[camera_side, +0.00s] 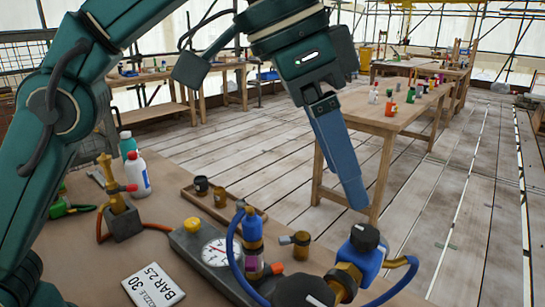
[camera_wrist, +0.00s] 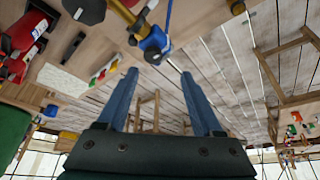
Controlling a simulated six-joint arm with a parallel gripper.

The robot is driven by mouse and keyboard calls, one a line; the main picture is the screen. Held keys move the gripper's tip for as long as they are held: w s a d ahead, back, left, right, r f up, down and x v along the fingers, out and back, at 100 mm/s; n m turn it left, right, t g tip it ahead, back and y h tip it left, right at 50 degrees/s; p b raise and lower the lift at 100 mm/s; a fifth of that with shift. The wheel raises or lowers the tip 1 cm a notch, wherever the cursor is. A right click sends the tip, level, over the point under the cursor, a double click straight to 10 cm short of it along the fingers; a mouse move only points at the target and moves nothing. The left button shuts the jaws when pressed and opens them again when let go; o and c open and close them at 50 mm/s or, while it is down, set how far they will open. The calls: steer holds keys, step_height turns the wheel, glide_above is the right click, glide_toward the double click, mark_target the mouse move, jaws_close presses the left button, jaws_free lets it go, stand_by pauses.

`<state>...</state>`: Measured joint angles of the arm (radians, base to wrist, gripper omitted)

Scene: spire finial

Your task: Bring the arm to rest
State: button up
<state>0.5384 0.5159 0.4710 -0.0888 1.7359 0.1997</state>
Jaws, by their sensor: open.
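My gripper (camera_side: 357,204) hangs from the upper middle of the side view, its long blue fingers pointing down and slightly right. In that view the fingers overlap, so the gap between them is hidden. In the wrist view my gripper (camera_wrist: 160,73) shows two blue fingers set well apart, with nothing between their tips. It is open and empty. In the side view the fingertips appear above and apart from a blue valve with a black knob (camera_side: 365,262) at the near edge of the bench.
The bench (camera_side: 95,260) holds a round gauge (camera_side: 217,252), a blue-topped cylinder (camera_side: 253,235) with a blue hose, a lettered card (camera_side: 153,285), a wooden tray (camera_side: 222,211), a brass piece on a dark block (camera_side: 120,215) and bottles (camera_side: 137,176). Another table (camera_side: 400,115) stands behind; open floor lies right.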

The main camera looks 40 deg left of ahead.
steer(key=s+a+r+n+t+y, duration=0.1)
steer(key=s+a+n, duration=0.15)
steer(key=a, duration=0.45)
steer(key=s+a+r+n+t, duration=0.1)
steer(key=s+a+n, duration=0.15)
steer(key=a, duration=0.45)
steer(key=s+a+f+n+y, duration=0.1)
steer(key=s+a+f+n, duration=0.1)
steer(key=f, duration=0.6)
steer(key=s+a+f+n+y, duration=0.1)
steer(key=s+a+f, duration=0.2)
steer(key=s+f, duration=0.2)
step_height(320, 180, down, 3)
steer(key=shift+s+a+r+n, duration=0.1)
steer(key=shift+s+a+n, duration=0.15)
steer(key=shift+a+n, duration=0.15)
